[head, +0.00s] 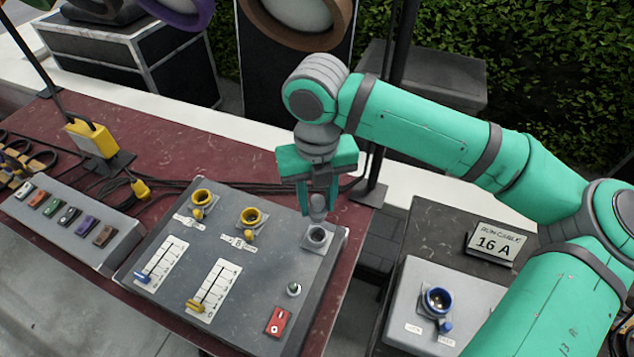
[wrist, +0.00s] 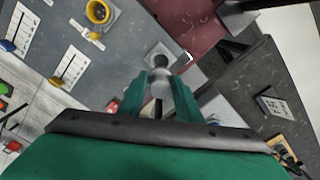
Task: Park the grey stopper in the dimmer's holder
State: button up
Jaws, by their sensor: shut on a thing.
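The grey stopper (head: 318,213) is gripped upright between the fingertips of my gripper (head: 318,200). The dimmer (head: 235,262) is the grey sloped panel on the red table. Its holder (head: 317,238), a round grey cup on a pale square plate, is at the panel's upper right corner. The stopper's lower end shows just above the holder's rim; I cannot tell how large the gap is. In the wrist view the stopper (wrist: 160,88) is between the green fingers, and its far end overlaps the holder's pale plate (wrist: 152,52).
Two yellow sockets (head: 202,198), two sliders, a small metal toggle (head: 293,289) and a red switch (head: 279,321) are on the dimmer. A box with a blue socket (head: 437,300) and a "16 A" sign (head: 494,242) stand at the right. Black cables run behind the dimmer.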

aim_at(317, 214)
jog(key=shift+w+f, duration=0.1)
jog(key=shift+f, duration=2.35)
jog(key=shift+f, duration=0.75)
jog(key=shift+f, duration=1.5)
dwell(0.7)
jog(key=shift+f, duration=0.2)
jog(key=o, duration=1.4)
jog(key=shift+o, duration=0.2)
jog(key=shift+r, duration=0.1)
jog(key=shift+r, duration=2.35)
